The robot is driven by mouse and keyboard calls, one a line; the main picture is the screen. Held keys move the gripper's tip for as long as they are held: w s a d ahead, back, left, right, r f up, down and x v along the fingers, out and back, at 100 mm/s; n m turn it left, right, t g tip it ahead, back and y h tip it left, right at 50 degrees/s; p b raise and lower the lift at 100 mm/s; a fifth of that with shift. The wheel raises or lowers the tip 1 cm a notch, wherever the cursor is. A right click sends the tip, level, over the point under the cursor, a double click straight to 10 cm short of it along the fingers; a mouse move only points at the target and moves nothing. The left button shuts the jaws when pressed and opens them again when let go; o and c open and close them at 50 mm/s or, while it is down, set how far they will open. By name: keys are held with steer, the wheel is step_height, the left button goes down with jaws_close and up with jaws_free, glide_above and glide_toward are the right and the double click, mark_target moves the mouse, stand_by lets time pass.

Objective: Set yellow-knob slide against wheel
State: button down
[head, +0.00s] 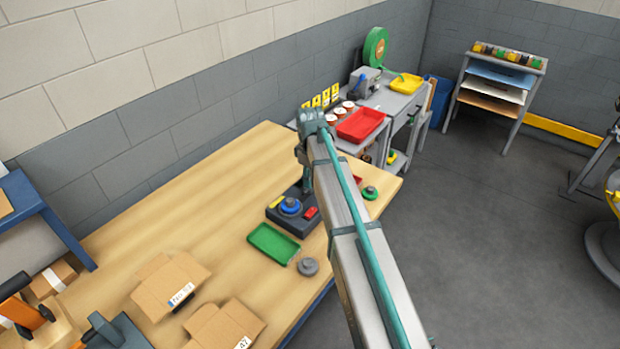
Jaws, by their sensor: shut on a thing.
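A dark fixture (291,223) stands on the wooden table. It carries a blue wheel (290,207), a yellow piece (277,202) to the wheel's left and a red piece (310,213) to its right. The view is too small to tell whether the yellow piece is the slide's knob or whether anything touches the wheel. My gripper (307,187) points down at the fixture's far right part, just behind the wheel. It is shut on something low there. The held thing is too small and too covered to make out.
A green tray (255,246), a grey round part (308,267) and a green round part (370,193) lie near the fixture. Open cardboard boxes (152,300) stand at the front. A red tray (345,131) is on the bench behind. The table's left middle is clear.

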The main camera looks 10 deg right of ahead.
mark_target(304, 192)
steer(key=s+a, duration=0.2)
steer(key=shift+s+a, duration=0.2)
steer(key=shift+a, duration=0.1)
steer(key=shift+w, duration=0.1)
steer(key=c, duration=0.9)
jaws_free()
steer(key=shift+r, duration=0.1)
